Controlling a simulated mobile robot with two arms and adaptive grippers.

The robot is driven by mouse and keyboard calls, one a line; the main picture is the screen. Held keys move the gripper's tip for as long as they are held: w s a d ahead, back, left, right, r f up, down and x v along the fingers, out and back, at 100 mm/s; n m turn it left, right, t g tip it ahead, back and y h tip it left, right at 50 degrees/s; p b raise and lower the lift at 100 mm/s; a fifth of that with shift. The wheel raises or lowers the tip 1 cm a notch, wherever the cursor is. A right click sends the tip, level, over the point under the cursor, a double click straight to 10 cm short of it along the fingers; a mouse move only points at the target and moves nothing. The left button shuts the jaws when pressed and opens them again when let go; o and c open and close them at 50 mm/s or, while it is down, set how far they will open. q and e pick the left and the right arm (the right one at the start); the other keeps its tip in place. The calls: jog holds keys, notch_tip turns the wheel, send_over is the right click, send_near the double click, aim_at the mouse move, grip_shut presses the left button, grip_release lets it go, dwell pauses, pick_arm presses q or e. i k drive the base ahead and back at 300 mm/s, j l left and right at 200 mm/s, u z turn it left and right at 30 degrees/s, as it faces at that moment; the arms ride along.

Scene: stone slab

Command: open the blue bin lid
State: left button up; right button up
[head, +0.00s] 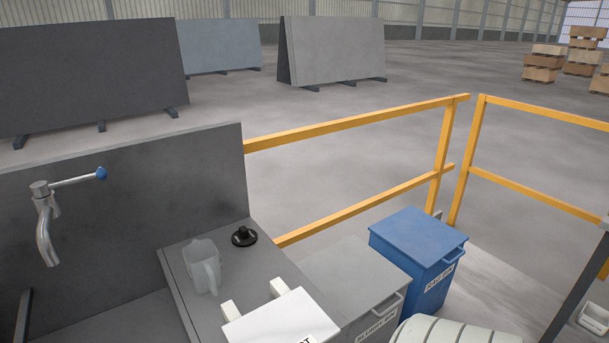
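The blue bin (424,280) stands right of centre, inside the corner of the yellow railing. Its blue lid (418,232) lies flat and shut on top. A blue handle (453,258) juts from its right front side, above a white label whose text is hard to read. Neither of my grippers can be made out in the head view.
A grey bin (352,277) with a handle stands left of the blue bin. A ribbed pale object (455,331) lies in front. Yellow railing (375,205) runs behind. A clear jug (203,268) and black knobbed disc (244,236) sit on the grey counter. A tap (46,225) is left.

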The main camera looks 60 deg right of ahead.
aim_at(425, 239)
jog(key=z, duration=2.8)
jog(key=i+l+u, duration=0.15)
jog(key=i+l, duration=0.2)
